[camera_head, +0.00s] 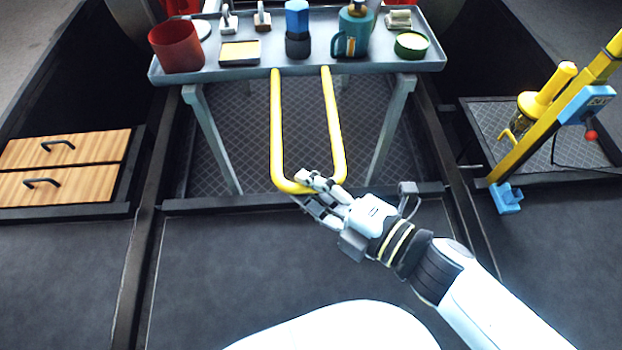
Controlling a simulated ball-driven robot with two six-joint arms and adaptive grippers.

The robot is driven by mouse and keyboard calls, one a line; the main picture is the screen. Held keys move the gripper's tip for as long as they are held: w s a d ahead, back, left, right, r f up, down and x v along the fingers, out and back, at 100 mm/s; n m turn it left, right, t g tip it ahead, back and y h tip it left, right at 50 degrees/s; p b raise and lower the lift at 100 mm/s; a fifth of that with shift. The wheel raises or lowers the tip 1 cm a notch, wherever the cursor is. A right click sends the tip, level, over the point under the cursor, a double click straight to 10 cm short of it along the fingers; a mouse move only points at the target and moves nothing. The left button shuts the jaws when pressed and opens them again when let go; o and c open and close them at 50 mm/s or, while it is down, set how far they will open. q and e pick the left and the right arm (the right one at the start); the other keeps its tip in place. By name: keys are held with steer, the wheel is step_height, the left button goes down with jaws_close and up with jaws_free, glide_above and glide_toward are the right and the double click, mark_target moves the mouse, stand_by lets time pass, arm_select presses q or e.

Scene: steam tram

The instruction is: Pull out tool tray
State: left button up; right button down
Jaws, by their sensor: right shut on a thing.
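The grey tool tray (255,73) stands at the top middle, on grey legs. A long yellow U-shaped handle (277,125) reaches from its front edge towards me. My right gripper (306,187) is shut on the lower bend of this handle, left of its middle. The fingers hide part of the bend. On the tray are a red pot (177,46), a blue and dark bottle (297,28), a teal can (354,32), a green round tin (411,45) and small tools. My left gripper is not in view.
Wooden drawers (65,168) with dark handles are at the left. A yellow pole with blue fittings (508,197) and a yellow lamp-like object (545,92) stand at the right. Dark rails flank the tray. The dark floor (215,265) in front is clear.

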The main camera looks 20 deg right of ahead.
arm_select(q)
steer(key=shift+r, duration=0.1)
arm_select(e)
steer(key=shift+w+r, duration=0.15)
steer(key=shift+r, duration=0.2)
steer(key=c, duration=1.4)
jaws_free()
steer(key=shift+o, duration=0.8)
steer(key=shift+s+f, duration=0.15)
steer(key=shift+s, duration=0.05)
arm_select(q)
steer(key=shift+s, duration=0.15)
arm_select(e)
steer(key=v, duration=1.2)
steer(key=shift+w, duration=0.1)
